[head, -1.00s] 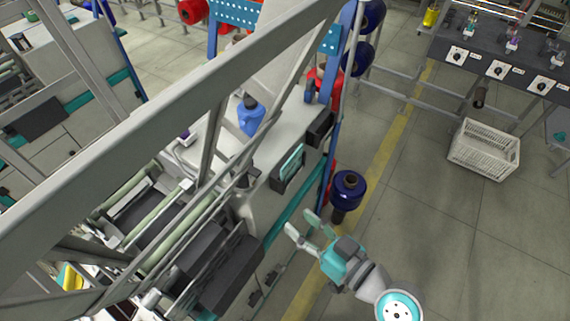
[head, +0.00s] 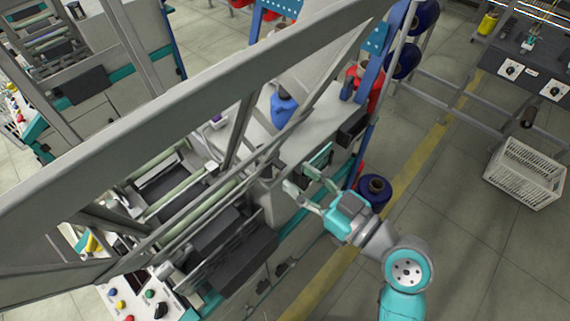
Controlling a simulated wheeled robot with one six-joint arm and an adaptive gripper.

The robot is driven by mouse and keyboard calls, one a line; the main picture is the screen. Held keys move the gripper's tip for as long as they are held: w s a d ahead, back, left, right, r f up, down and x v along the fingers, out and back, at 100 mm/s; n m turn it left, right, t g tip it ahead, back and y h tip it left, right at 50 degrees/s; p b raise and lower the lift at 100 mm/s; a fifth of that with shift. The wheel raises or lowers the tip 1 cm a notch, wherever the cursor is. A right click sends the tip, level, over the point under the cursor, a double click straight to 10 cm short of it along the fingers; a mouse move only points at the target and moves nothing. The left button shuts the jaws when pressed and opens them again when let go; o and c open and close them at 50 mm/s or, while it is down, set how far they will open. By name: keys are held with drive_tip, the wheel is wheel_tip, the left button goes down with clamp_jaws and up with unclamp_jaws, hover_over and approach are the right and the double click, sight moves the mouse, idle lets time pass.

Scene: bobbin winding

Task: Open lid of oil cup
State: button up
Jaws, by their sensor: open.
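I cannot make out the oil cup or its lid for certain in the head view. My gripper (head: 299,178) is open, with its two pale fingers apart and nothing seen between them. It is at the right side of the grey winding machine (head: 322,118), close to a teal-framed dark panel (head: 318,158). The picture does not show whether the fingers touch the machine.
A blue bottle-shaped piece (head: 283,108) with a dark top stands on the machine. A large grey frame beam (head: 190,105) crosses the view. A dark blue bobbin (head: 374,190) is right of my gripper. A white crate (head: 525,172) stands on open floor.

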sight(284, 167)
drive_tip(key=shift+x, duration=2.5)
drive_tip(key=shift+c, duration=0.3)
clamp_jaws()
